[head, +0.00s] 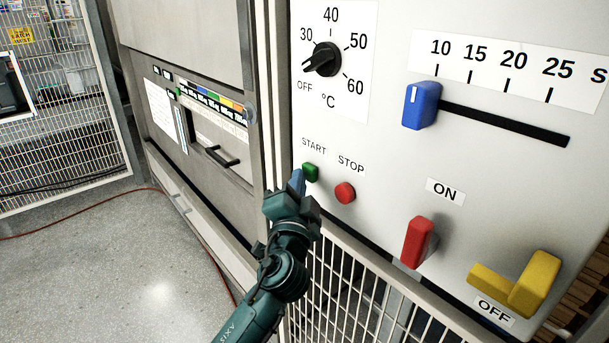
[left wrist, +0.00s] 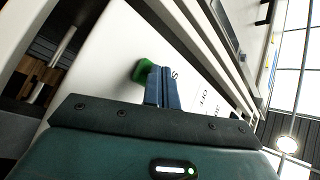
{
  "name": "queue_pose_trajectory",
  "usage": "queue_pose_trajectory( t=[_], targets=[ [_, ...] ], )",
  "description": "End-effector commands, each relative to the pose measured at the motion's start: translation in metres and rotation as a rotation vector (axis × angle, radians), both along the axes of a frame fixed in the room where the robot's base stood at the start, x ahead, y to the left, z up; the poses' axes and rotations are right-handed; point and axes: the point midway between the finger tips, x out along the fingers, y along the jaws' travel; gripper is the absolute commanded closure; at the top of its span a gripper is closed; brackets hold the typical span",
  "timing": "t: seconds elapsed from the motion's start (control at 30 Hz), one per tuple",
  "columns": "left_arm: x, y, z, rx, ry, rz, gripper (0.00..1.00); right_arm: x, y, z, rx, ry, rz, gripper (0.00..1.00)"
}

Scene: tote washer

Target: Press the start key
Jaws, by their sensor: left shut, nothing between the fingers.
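The green start key (head: 310,172) sits on the pale control panel (head: 385,190) under the label START. My left gripper (head: 298,180) is shut and empty, with its blue fingertips just left of the key in the head view. In the left wrist view the closed fingers (left wrist: 163,86) stand beside the green key (left wrist: 143,70) and partly overlap it. I cannot tell whether the fingertips touch the key. My right gripper is not in view.
A red stop key (head: 345,193) is right of the start key. A temperature dial (head: 322,59), blue slider (head: 421,105), red lever (head: 416,242) and yellow handle (head: 520,284) project from the panel. A wire fence (head: 60,120) stands at left; open floor (head: 120,270) lies before it.

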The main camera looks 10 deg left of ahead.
Motion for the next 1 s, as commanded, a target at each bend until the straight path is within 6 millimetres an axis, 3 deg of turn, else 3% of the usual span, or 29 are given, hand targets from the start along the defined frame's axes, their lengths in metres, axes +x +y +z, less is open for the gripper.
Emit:
queue_pose_trajectory(
  t=[1.0],
  targets=[
    [-0.0073,0.0056,-0.0002,0.0,0.0,0.0,1.0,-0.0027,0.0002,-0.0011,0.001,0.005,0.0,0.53]
  ],
)
